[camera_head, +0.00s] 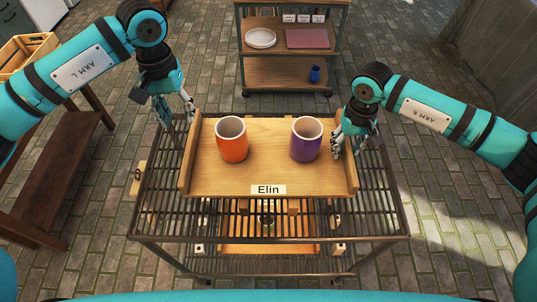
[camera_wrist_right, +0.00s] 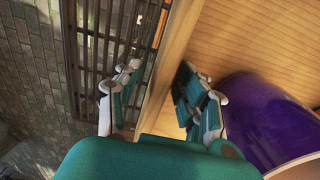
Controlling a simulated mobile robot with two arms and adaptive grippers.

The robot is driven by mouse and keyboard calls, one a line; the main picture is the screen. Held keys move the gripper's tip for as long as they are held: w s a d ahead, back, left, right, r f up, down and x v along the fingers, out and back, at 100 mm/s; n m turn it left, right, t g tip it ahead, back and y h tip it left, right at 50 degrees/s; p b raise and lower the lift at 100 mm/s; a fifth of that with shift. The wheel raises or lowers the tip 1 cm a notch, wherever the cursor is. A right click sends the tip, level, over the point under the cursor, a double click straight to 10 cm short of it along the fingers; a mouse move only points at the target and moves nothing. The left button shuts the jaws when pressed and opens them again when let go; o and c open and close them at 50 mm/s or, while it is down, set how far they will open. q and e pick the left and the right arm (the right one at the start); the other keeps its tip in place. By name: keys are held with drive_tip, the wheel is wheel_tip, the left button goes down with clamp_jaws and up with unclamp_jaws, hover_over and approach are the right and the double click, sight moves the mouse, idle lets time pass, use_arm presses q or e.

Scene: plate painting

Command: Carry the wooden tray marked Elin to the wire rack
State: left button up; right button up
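The wooden tray marked Elin (camera_head: 225,180) lies level over the top of the dark wire rack (camera_head: 380,222), its name label facing the front. It seems to rest on the bars. An orange cup (camera_head: 232,148) and a purple cup (camera_head: 306,146) stand upright in it. My left gripper (camera_head: 176,118) is open at the tray's far left side wall, fingers spread; contact is unclear. My right gripper (camera_head: 342,140) is at the right side wall. In the right wrist view its fingers (camera_wrist_right: 160,95) are apart, one on each side of the tray wall (camera_wrist_right: 176,50), beside the purple cup (camera_wrist_right: 262,122).
Below the rack's top is a lower level with a wooden item (camera_head: 270,248) on it. A wooden shelf cart (camera_head: 290,72) stands behind with a white plate (camera_head: 260,38) and a blue vase (camera_head: 315,74). A wooden bench (camera_head: 45,190) stands at left.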

drive_tip(key=shift+r, duration=0.55)
wheel_tip(320, 180, up, 11)
drive_tip(key=shift+f, duration=0.15)
idle(0.3)
